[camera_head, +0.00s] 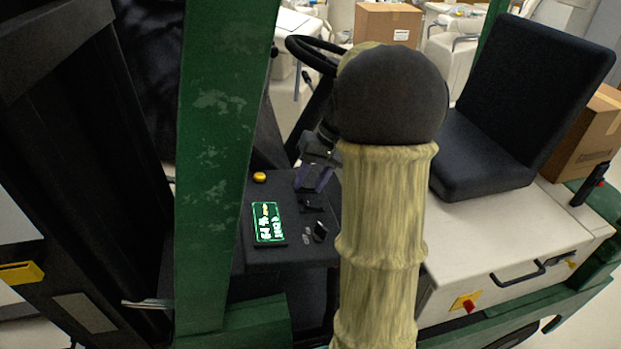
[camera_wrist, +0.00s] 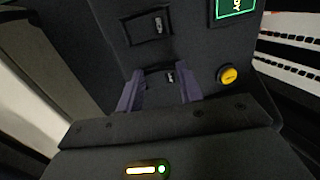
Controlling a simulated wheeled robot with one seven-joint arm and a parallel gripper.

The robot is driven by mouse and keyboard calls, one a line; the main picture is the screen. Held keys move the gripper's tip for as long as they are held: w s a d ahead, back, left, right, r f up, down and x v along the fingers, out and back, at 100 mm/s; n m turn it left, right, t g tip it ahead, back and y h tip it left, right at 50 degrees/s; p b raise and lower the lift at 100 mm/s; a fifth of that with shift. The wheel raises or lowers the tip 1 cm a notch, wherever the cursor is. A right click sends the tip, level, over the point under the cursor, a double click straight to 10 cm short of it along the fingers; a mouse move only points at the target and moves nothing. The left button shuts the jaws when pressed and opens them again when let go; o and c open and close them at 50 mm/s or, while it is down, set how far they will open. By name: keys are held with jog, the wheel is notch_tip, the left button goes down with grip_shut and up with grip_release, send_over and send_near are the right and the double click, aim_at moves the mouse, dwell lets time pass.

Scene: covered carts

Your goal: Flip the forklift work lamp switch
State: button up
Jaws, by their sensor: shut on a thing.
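My gripper (camera_head: 313,182) reaches down over the dark dashboard panel (camera_head: 290,262) of the forklift. I cannot read which one is labelled for the work lamp, nor which way the held switch is tipped.
A yellow round button (camera_wrist: 229,74) is close to the right finger, also visible in the head view (camera_head: 259,177). A lit green display (camera_head: 267,223) lies left of the switches. A green post (camera_head: 215,150), steering wheel (camera_head: 310,52) and black seat (camera_head: 485,150) surround the panel.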

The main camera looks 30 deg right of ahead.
jog(key=o, duration=0.7)
jog(key=shift+s, duration=0.15)
jog(key=shift+d+r, duration=0.2)
jog(key=shift+r, duration=0.25)
jog(key=v, duration=1.6)
jog(key=shift+r, duration=0.25)
jog(key=shift+s, duration=0.1)
